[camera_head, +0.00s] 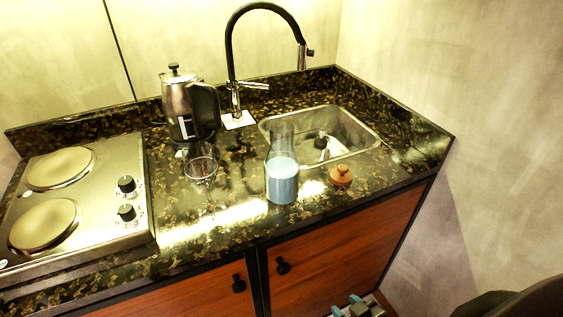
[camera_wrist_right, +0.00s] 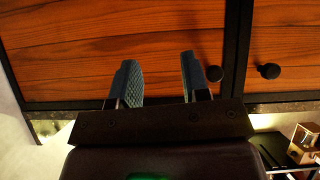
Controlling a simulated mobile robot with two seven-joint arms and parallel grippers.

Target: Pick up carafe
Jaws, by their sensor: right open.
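A clear glass carafe (camera_head: 282,178) with pale bluish-white liquid in its lower part stands upright on the dark speckled countertop (camera_head: 225,228), in front of the sink. My right gripper (camera_head: 357,305) shows at the bottom edge of the head view, low in front of the cabinet doors and well below the carafe. In the right wrist view my right gripper (camera_wrist_right: 158,80) has its two blue-grey fingers apart with nothing between them, facing the wooden cabinet fronts. The carafe is not in the wrist view. My left gripper is not in view.
A small drinking glass (camera_head: 201,165) and a steel kettle (camera_head: 186,108) stand left of the carafe. A wooden stopper (camera_head: 341,176) lies to its right. The sink (camera_head: 350,131) with black faucet (camera_head: 231,50) is behind. A two-plate hob (camera_head: 105,195) is at left. Cabinet knobs (camera_head: 282,266) protrude below.

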